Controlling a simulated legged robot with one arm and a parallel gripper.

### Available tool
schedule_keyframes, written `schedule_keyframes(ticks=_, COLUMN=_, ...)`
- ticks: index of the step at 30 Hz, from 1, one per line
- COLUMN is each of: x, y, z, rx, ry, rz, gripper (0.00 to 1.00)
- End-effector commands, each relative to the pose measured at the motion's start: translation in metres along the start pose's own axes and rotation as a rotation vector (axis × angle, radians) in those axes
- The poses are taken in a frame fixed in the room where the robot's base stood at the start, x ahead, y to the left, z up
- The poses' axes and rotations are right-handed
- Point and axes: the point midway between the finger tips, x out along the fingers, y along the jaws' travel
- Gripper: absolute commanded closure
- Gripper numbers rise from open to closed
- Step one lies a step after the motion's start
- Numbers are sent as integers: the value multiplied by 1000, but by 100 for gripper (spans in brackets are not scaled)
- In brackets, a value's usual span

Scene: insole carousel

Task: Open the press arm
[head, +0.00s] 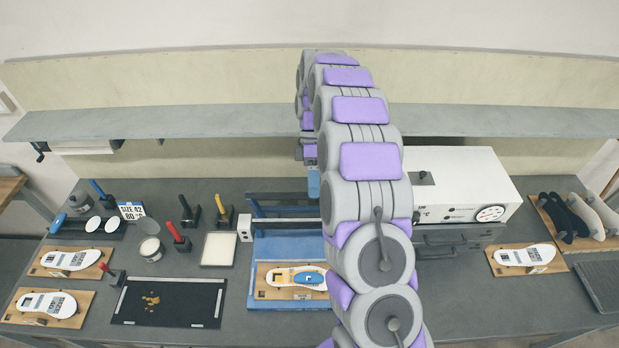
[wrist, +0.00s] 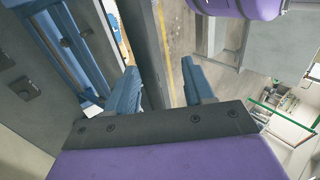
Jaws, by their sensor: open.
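The press is a blue frame with a blue base (head: 257,297) in the middle of the bench in the head view. Dark bars (head: 283,196) run across its back, level, and pass behind my arm. A wooden board with an orange-edged insole (head: 281,274) lies on the base. My gripper (head: 314,183) shows only in part beside my arm, over the back of the press. In the wrist view my gripper (wrist: 161,88) is open, its two blue fingers apart. A long dark bar (wrist: 143,45) shows between the fingers, nearer the left one. I cannot tell whether they touch.
A white heater box (head: 460,180) stands right of my arm. A shelf (head: 200,121) runs along the wall behind. Left of the press are a black mat (head: 198,302), a white pad (head: 219,248) and several upright tools. A board with a white insole (head: 525,256) lies at right.

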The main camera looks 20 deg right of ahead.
Motion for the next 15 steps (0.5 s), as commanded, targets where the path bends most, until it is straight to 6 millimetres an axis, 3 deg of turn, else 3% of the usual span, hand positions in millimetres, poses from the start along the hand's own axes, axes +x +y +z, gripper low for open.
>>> schedule_keyframes(ticks=15, x=32, y=-53, z=13, rx=0, ry=-1, rz=-6, gripper=52)
